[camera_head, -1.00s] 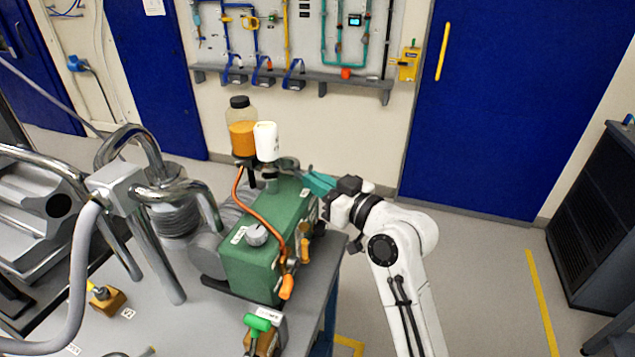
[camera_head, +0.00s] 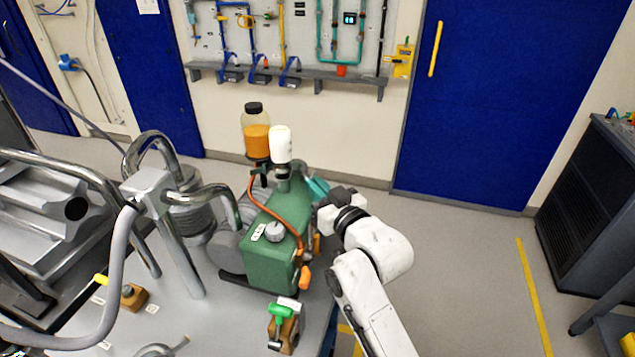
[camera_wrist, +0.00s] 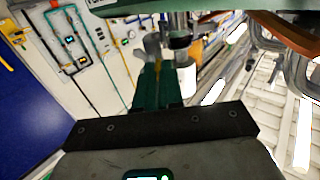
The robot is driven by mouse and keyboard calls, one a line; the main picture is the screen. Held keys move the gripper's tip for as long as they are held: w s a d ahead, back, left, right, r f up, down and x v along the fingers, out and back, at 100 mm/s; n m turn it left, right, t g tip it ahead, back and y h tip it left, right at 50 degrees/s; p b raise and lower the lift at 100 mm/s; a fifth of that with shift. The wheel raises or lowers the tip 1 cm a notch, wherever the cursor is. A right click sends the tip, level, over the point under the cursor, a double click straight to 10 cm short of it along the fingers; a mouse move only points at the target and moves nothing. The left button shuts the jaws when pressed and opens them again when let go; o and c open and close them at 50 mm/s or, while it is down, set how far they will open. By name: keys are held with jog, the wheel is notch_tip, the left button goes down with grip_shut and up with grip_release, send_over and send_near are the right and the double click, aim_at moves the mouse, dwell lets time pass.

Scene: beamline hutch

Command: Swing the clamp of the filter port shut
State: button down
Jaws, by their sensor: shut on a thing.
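The green pump (camera_head: 275,265) stands on the bench with the filter port (camera_head: 283,184) on its far top end. A white filter (camera_head: 281,145) stands upright on the port; it also shows upside down in the wrist view (camera_wrist: 187,78). The clamp (camera_head: 298,168) is a grey metal piece at the port's right side, partly hidden by the fingers. My gripper (camera_head: 316,186) reaches in from the right with teal fingers. In the wrist view my gripper (camera_wrist: 152,62) is shut on the clamp's free part, beside the port. How far the clamp wraps the port is unclear.
A bottle of orange liquid (camera_head: 256,138) stands just left of the filter. An orange hose (camera_head: 262,208) curves over the pump. Chrome pipes (camera_head: 185,235) rise at the left. Open floor (camera_head: 460,260) lies to the right of the bench.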

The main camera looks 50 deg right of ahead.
jog(key=shift+w+a+f+m+g+h, duration=0.15)
jog(key=shift+a+m+g+h, duration=0.35)
jog(key=shift+h, duration=0.4)
jog(key=c, duration=1.3)
grip_release()
jog(key=shift+a, duration=0.15)
jog(key=shift+o, duration=0.2)
jog(key=b+v, duration=0.2)
jog(key=v, duration=0.8)
jog(key=shift+s, duration=0.4)
